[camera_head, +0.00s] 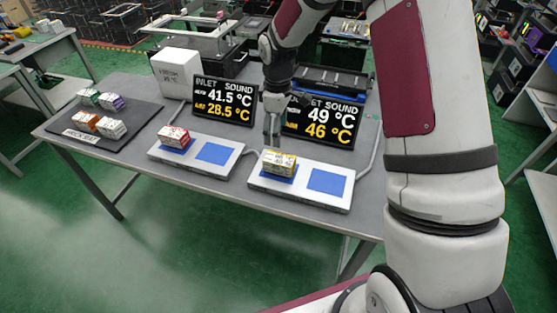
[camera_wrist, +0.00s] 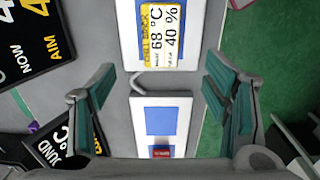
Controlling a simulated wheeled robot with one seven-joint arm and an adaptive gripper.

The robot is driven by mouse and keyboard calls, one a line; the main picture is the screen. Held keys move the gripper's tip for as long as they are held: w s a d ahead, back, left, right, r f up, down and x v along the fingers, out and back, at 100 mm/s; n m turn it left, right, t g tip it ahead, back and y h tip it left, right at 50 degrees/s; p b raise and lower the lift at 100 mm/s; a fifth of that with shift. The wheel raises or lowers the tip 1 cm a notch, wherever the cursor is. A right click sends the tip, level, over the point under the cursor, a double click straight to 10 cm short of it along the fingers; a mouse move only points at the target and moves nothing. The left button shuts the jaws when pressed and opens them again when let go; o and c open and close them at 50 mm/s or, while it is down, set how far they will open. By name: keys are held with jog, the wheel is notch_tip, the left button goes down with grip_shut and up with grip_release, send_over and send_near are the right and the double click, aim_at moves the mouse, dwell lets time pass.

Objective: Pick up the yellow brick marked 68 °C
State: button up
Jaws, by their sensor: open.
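The yellow brick (camera_head: 279,163) with a white label sits on the left blue square of the right white plate (camera_head: 268,187). In the wrist view the yellow brick (camera_wrist: 160,36) shows at the top, and its label reads 68 °C and 40 %. My gripper (camera_head: 272,130) is above and behind the brick in the head view, apart from it. In the wrist view my gripper (camera_wrist: 160,95) has its two green-padded fingers spread wide with nothing between them. The brick lies beyond the fingers, towards the top of that view.
A red brick (camera_head: 174,137) sits on the left white plate (camera_head: 160,152). Two black display boards, one reading 41.5 °C (camera_head: 224,100) and one reading 49 °C (camera_head: 322,120), stand behind the plates. Several bricks lie on a dark mat (camera_head: 142,122) at the left. A white box (camera_head: 175,73) stands behind.

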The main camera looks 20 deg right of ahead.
aim_at(279, 158)
notch_tip(279, 158, down, 9)
jog(key=shift+f+p, duration=0.1)
jog(key=shift+p, duration=0.5)
jog(key=f, duration=0.1)
jog(key=f+p, duration=0.1)
jog(key=f, duration=0.2)
jog(key=shift+s+d, duration=0.2)
jog(key=shift+s, duration=0.05)
jog(key=shift+w+f, duration=0.1)
jog(key=shift+f, duration=0.6)
jog(key=shift+f, duration=0.2)
jog(key=c, duration=1.5)
jog(key=shift+c, duration=0.8)
jog(key=shift+r, duration=0.1)
